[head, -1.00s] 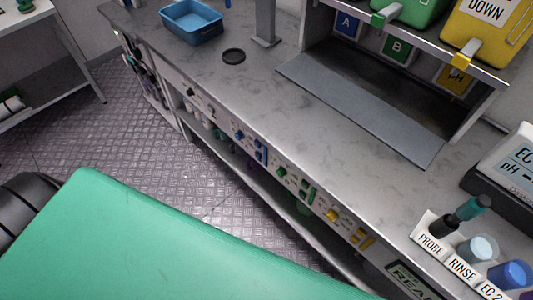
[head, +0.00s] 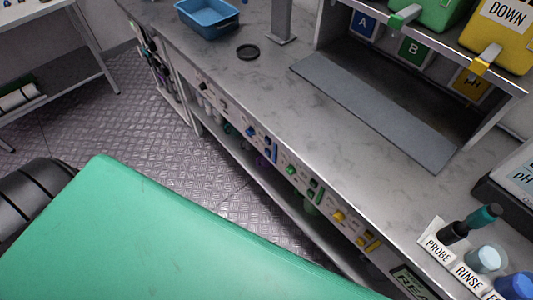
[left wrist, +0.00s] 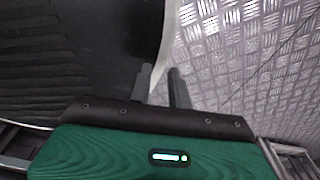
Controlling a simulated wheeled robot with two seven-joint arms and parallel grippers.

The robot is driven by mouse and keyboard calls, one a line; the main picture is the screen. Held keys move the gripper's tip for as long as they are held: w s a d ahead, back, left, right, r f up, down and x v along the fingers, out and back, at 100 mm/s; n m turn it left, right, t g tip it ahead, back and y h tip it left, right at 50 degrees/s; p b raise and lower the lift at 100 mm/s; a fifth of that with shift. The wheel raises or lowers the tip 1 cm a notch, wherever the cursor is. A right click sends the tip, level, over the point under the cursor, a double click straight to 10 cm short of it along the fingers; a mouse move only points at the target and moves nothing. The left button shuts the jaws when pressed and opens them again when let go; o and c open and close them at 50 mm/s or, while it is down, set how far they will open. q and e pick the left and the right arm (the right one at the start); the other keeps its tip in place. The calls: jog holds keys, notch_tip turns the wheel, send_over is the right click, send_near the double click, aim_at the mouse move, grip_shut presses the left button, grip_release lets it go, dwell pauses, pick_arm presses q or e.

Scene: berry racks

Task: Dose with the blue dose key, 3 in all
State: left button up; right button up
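Blue keys (head: 268,149) sit on the front panel of the bench in the head view, next to a blue knob (head: 250,132). They are small, and I cannot make out their markings. My left gripper (left wrist: 160,68) shows in the left wrist view with its two dark fingers a little apart and nothing between them. It is over the metal floor and a dark surface, with no key in that view. Neither gripper shows in the head view.
The bench top (head: 300,112) holds a blue tray (head: 207,20), a black disc (head: 248,52) and a probe rack (head: 438,248). Patterned floor (head: 130,125) lies open before it.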

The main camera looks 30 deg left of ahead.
pick_arm(q)
grip_shut()
jog(key=shift+a, duration=0.1)
dwell(1.2)
